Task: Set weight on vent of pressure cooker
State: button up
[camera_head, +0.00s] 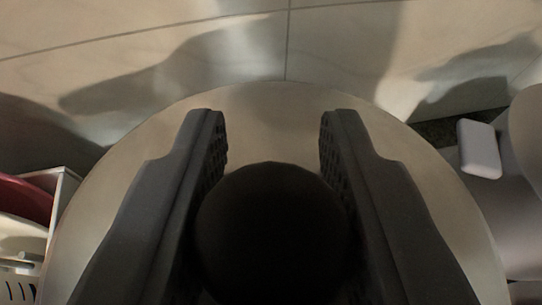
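My gripper (272,130) fills the lower middle of the view, its two dark ridged fingers apart. A dark, rounded piece (272,235), which looks like the weight, sits between them. It spans the gap and appears to meet both finger pads. Below and beyond the fingers is a large, round, smooth metallic surface (270,98), which looks like the pressure cooker seen from above. The vent is not visible; the fingers and the dark piece hide the middle of the round surface.
A pale tiled surface (330,45) with shadows lies beyond the round rim. At the left edge is a light-coloured box or rack (62,190) with a red item (25,198). At the right are a small white block (479,148) and a pale rounded object (528,135).

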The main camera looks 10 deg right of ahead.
jog(key=o, duration=0.4)
